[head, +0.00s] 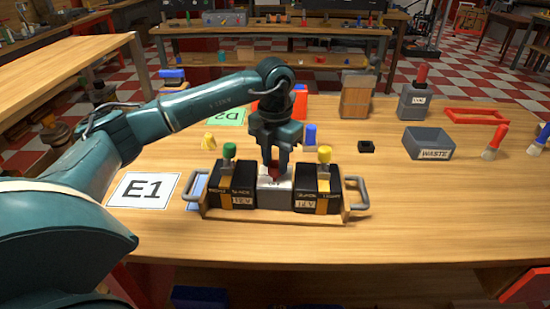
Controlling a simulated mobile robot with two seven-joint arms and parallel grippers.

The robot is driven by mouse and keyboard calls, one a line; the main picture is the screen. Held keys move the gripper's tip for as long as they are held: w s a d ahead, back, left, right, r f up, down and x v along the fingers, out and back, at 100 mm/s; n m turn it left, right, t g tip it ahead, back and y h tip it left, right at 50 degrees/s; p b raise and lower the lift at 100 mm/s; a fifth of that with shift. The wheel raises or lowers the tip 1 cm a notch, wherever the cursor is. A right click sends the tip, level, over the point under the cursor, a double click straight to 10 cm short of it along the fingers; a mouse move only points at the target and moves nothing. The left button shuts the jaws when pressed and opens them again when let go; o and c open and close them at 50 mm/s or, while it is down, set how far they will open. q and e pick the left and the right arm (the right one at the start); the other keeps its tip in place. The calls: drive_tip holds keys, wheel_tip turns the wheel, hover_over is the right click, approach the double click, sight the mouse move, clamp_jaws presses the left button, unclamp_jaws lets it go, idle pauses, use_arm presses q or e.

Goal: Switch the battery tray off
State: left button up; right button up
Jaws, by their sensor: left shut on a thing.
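The battery tray (280,215) is a wooden tray with a grey handle at each end, standing on the near part of the table. It holds two black batteries, the left one (222,198) with a green-topped post and the right one (308,203) with a yellow-topped post. Between them sits a grey switch box (274,197) with a red knob (275,172) on top. My left gripper (275,167) points down from above and is shut on the red knob, partly hiding it. The knob's setting cannot be read. My right gripper is not in view.
An E1 card (144,190) lies left of the tray and a green card (227,117) behind it. A grey waste bin (428,143), a wooden box (357,95) and a grey box with a red top (412,103) stand behind right. The table's right front is clear.

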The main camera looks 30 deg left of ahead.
sight(275, 164)
use_arm(q)
drive_tip(key=o, duration=1)
wheel_tip(275, 164, up, 13)
drive_tip(key=shift+r+p, duration=0.1)
drive_tip(key=shift+p, duration=0.25)
idle(0.3)
